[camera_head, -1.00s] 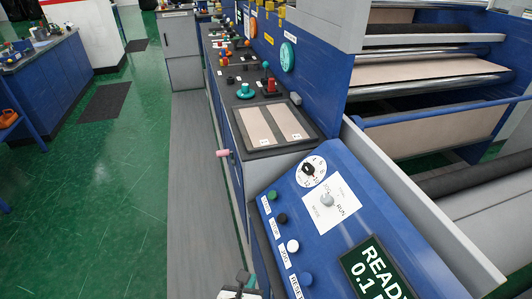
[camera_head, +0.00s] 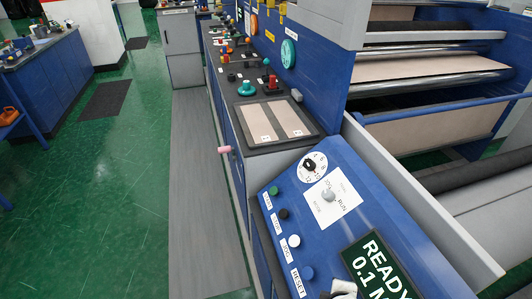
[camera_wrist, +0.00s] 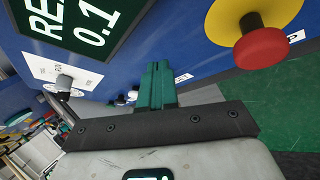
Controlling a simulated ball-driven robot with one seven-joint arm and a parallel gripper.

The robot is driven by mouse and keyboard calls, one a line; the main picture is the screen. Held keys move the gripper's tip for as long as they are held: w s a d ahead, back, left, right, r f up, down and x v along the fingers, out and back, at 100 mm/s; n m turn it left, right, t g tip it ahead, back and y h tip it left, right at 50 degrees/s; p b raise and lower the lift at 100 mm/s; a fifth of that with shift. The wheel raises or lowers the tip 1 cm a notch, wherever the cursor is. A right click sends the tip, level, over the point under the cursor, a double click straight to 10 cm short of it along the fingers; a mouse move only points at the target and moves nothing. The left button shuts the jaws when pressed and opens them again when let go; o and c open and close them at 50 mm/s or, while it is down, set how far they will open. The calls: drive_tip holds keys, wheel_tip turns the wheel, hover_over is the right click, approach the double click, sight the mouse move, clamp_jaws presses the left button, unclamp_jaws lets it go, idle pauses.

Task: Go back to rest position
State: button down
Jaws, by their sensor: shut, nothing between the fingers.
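My gripper (camera_wrist: 157,86) shows in the wrist view with its two teal fingers together and nothing between them. It is in front of the blue control panel (camera_wrist: 150,35); I cannot tell the exact gap. In the head view only a small light part of my arm shows at the bottom edge, over the lower part of the control panel (camera_head: 350,215). The fingers are not clearly seen there. The panel carries a READY display (camera_head: 372,268), a mode switch (camera_head: 328,196), a dial (camera_head: 312,167) and a column of buttons.
A red mushroom button (camera_wrist: 262,48) on a yellow base stands close to the right of my gripper in the wrist view. Rollers (camera_head: 430,82) are at the right in the head view. A grey walkway (camera_head: 195,190) and open green floor (camera_head: 110,200) lie left.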

drive_tip(key=s+d+m, duration=0.1)
drive_tip(key=m, duration=0.1)
drive_tip(key=s+d+r+m, duration=0.1)
drive_tip(key=d+m, duration=0.1)
drive_tip(key=s+d+r+m+y, duration=0.1)
drive_tip(key=s+d+m, duration=0.1)
drive_tip(key=shift+s+d+m+g, duration=0.1)
drive_tip(key=shift+m+g, duration=0.2)
drive_tip(key=shift+m, duration=0.1)
drive_tip(key=s+d+r+m+y, duration=0.2)
drive_tip(key=s+d+r+m, duration=0.2)
drive_tip(key=s+m, duration=0.3)
drive_tip(key=s+f+m+g, duration=0.1)
drive_tip(key=s+f+g, duration=0.3)
drive_tip(key=s+f, duration=0.3)
drive_tip(key=shift+s+d+m+h, duration=0.3)
drive_tip(key=shift+s+d+m, duration=0.15)
drive_tip(key=shift+s, duration=0.8)
idle(2.3)
